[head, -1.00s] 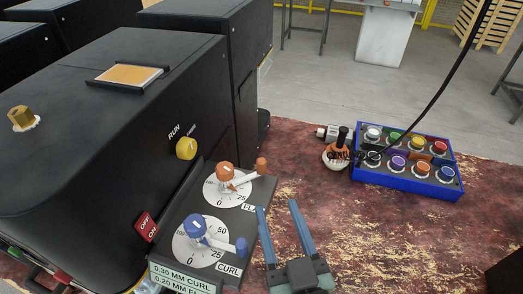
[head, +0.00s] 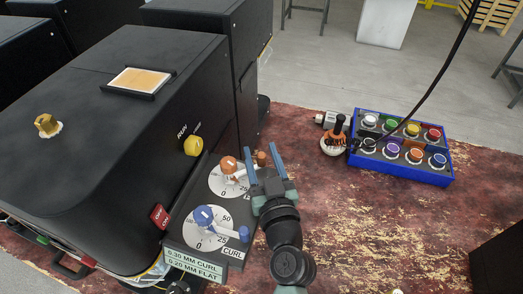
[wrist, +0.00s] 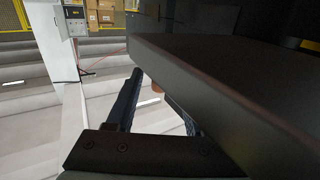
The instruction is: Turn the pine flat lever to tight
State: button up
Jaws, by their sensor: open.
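The flat lever is orange, with its hub (head: 229,165) on the upper white dial of the sloping black panel and its end knob (head: 262,158) to the right. My gripper (head: 260,150) is open, its blue fingers on either side of this end knob in the head view. I cannot tell whether they touch it. The wrist view shows a small orange-brown piece (wrist: 156,87) between the fingers, mostly hidden behind a dark panel edge. The gripper covers part of the dial's label. No tight mark is readable.
The blue curl lever (head: 206,216) is on the dial just below. A yellow run knob (head: 193,146) and red switch (head: 159,216) are on the black machine. A blue button box (head: 402,172) with a cable stands right.

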grip_shut()
dwell(0.3)
dwell(1.2)
